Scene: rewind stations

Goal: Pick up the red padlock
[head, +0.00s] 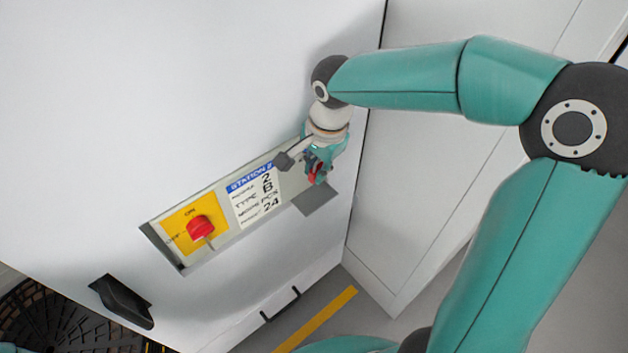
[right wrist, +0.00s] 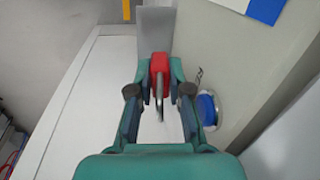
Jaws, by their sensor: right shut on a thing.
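The red padlock (right wrist: 158,66) is between the fingertips of my right gripper (right wrist: 160,75) in the right wrist view. Its metal shackle points back toward the palm. The right gripper is shut on the padlock. In the head view the right gripper (head: 318,168) is at the right end of the station panel, and a bit of the red padlock (head: 316,174) shows between its fingers. A grey plate (head: 318,200) lies just below the padlock in the head view. I cannot tell whether the padlock touches it. My left gripper is not in view.
The station panel (head: 222,250) carries a red rotary switch (head: 201,228) on a yellow plate and a label (head: 254,197). A blue round button (right wrist: 207,108) is close beside the right gripper. A black handle (head: 122,301) juts out at lower left.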

